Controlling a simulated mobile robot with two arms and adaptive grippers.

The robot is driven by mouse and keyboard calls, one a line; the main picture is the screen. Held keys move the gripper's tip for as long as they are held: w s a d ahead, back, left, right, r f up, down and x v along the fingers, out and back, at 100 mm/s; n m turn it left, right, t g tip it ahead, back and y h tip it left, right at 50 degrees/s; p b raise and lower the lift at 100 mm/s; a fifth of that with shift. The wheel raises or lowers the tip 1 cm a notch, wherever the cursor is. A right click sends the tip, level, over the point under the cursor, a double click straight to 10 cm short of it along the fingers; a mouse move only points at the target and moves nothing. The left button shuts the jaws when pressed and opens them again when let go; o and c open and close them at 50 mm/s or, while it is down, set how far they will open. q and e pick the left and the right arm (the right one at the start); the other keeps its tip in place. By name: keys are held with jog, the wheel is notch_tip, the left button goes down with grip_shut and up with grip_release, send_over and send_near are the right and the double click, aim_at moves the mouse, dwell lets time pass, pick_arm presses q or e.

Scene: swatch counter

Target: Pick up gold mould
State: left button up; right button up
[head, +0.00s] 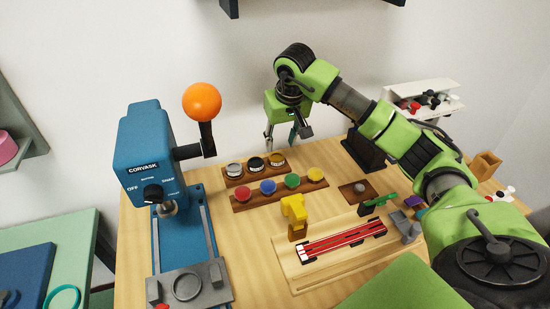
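The gold mould (277,160) is a small round piece at the right end of the back wooden rack (240,179). A black round mould (256,163) and a silver one (234,169) sit in the same rack to its left. My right gripper (280,143) hangs pointing down close above the gold mould. Its two fingers are spread apart and nothing shows between them. Whether a fingertip touches the mould I cannot tell. My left gripper is not in view.
A front rack (243,206) holds several coloured round pieces. A blue press (146,150) with an orange ball handle (202,101) stands left. A yellow tool (294,211) and a board with a red rail (342,242) lie in front. A white shelf (424,96) stands back right.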

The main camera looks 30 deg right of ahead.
aim_at(276, 157)
jog(key=shift+x, duration=1)
jog(key=shift+w+a+f, duration=0.1)
jog(key=shift+w+f, duration=0.1)
jog(key=shift+f+p, duration=0.4)
jog(key=shift+p, duration=0.05)
jog(key=p+x, duration=0.1)
jog(key=x, duration=0.3)
jog(key=shift+w, duration=0.1)
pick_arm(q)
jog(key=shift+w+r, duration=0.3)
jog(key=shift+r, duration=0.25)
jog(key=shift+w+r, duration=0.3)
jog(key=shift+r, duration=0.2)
pick_arm(e)
jog(key=c, duration=0.9)
